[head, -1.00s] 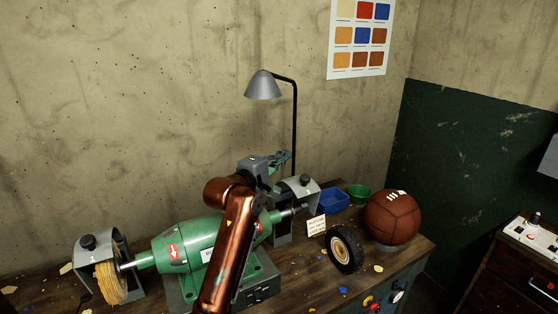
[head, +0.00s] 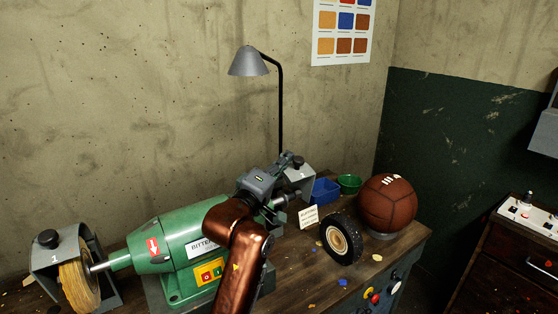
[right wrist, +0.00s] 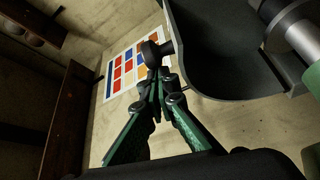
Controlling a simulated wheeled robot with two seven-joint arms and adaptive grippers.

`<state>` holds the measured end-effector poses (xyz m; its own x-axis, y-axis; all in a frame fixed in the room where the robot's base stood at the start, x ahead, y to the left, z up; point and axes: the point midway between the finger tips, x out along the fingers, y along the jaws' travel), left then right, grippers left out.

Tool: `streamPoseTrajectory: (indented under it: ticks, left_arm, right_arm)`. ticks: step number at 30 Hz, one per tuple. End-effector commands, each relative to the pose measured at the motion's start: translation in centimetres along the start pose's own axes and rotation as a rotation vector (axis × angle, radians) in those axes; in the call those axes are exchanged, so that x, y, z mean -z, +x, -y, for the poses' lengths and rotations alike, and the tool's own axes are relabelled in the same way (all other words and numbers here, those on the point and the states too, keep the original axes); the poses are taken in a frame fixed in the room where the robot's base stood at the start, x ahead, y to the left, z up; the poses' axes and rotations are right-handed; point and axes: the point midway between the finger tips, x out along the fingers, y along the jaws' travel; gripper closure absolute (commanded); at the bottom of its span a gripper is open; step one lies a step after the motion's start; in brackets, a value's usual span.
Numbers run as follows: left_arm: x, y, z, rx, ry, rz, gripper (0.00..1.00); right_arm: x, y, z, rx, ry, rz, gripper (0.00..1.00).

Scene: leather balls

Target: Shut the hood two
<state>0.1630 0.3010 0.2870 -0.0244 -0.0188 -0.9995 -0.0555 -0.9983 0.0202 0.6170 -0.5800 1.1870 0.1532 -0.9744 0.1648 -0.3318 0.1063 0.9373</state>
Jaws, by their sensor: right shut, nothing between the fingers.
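Hood two (head: 306,174) is a grey metal cover with a black knob at the right end of the green buffing machine (head: 180,245). Its curved plate (right wrist: 215,50) and black knob (right wrist: 154,52) fill the upper right of the right wrist view. My right gripper (head: 284,160) is shut and empty at the hood's knob. In the right wrist view its fingertips (right wrist: 158,78) are together just below the knob; I cannot tell whether they touch it. My arm and gripper hide part of the hood and the spindle in the head view. My left gripper is not in view.
Hood one (head: 45,260) stands over a yellow buffing wheel (head: 78,285) at the left. A lamp (head: 249,62) stands behind.

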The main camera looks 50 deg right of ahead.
Motion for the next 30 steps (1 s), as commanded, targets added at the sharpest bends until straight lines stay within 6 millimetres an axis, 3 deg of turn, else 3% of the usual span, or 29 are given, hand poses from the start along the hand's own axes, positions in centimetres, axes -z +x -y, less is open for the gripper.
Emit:
streamPoseTrajectory:
  ticks: [9,23,30]
  left_arm:
    - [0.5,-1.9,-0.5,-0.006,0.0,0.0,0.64]
    - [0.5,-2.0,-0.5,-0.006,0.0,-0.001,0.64]
    - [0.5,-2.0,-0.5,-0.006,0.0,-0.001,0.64]
  right_arm:
    - [-0.5,-0.2,0.2,-0.016,0.029,0.002,1.0]
    - [-0.7,-0.2,0.2,-0.017,0.03,0.005,1.0]
    - [-0.6,-2.9,0.3,-0.015,0.029,0.002,1.0]
